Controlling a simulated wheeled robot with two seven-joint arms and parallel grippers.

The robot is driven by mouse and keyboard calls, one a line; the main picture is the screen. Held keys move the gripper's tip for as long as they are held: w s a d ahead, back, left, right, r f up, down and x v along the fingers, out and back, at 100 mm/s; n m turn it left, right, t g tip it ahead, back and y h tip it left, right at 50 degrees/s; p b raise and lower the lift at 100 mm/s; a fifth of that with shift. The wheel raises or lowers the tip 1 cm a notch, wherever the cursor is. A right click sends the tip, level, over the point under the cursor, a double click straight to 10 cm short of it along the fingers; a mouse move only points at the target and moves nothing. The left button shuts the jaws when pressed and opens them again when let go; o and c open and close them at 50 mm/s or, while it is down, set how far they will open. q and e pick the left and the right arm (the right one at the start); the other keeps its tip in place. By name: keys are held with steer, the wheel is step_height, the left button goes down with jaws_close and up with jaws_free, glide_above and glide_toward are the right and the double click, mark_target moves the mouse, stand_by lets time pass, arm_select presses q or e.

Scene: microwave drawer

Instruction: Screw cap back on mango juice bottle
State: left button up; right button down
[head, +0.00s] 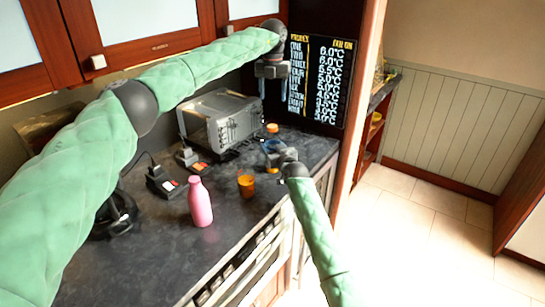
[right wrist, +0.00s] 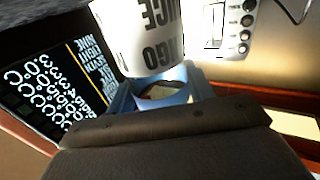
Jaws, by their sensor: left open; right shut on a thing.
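The mango juice bottle (right wrist: 150,35) is white with dark lettering in the right wrist view, only partly in frame. My right gripper (right wrist: 165,92) has blue fingers and is shut around it. In the head view this gripper (head: 272,148) is over the counter's right end, and the bottle is largely hidden there.
A silver microwave (head: 220,118) stands at the back of the dark counter (head: 150,245). A pink bottle (head: 200,203) and an orange cup (head: 246,186) stand nearer the front edge. Small dark scales or boxes (head: 160,183) lie behind. A black temperature board (head: 318,80) is close behind my left gripper.

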steer(key=shift+c, duration=2.4)
jaws_free()
steer(key=b+v, duration=0.2)
steer(key=v, duration=0.5)
steer(key=shift+s+d+b, duration=0.15)
steer(key=shift+s+b, duration=0.15)
steer(key=shift+b, duration=0.1)
